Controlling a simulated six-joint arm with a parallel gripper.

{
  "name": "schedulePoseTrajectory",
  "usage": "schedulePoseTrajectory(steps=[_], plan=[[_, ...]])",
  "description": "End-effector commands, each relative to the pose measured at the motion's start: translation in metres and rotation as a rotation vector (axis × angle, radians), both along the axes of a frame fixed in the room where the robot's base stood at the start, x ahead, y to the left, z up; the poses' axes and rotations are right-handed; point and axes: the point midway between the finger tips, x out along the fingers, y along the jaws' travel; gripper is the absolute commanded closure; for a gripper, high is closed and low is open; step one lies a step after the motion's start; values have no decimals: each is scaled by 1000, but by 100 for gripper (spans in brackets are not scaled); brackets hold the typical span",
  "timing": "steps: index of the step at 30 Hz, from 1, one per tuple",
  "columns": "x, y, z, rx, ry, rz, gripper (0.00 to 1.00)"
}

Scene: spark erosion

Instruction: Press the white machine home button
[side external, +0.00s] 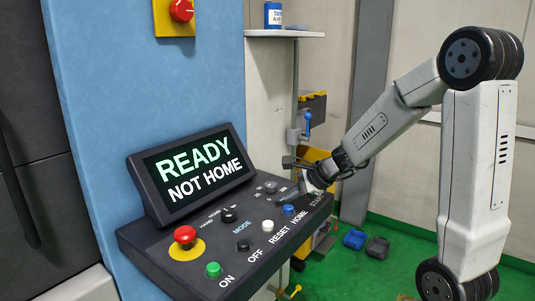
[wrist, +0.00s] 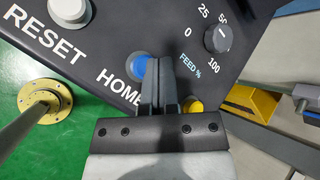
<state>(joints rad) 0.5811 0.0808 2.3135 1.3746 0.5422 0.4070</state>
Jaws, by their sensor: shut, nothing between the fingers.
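The control panel (side external: 160,250) carries a row of push buttons. A white button (side external: 267,226) has the label RESET beside it; it also shows at the top left of the wrist view (wrist: 70,10). A blue button (side external: 288,210) has the label HOME beside it, and it also shows in the wrist view (wrist: 141,68). No white button labelled HOME shows. My gripper (wrist: 172,62) is shut and empty over the panel. Its fingertips lie beside the blue button in the wrist view and partly cover it; I cannot tell whether they touch. The screen (side external: 195,172) reads READY NOT HOME.
A red emergency stop (side external: 185,235), green ON button (side external: 213,269) and black OFF button (side external: 243,245) lie along the panel. A yellow button (wrist: 194,105) is right of my fingers, and the feed knob (wrist: 218,38) stands beyond. The screen rises behind the buttons.

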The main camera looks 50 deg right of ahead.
Motion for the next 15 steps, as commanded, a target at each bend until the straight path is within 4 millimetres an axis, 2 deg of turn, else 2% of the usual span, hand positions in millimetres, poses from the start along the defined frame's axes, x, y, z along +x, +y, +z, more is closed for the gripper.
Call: schedulePoseTrajectory(steps=[15], plan=[[0,0,-8,0,1,1,100]])
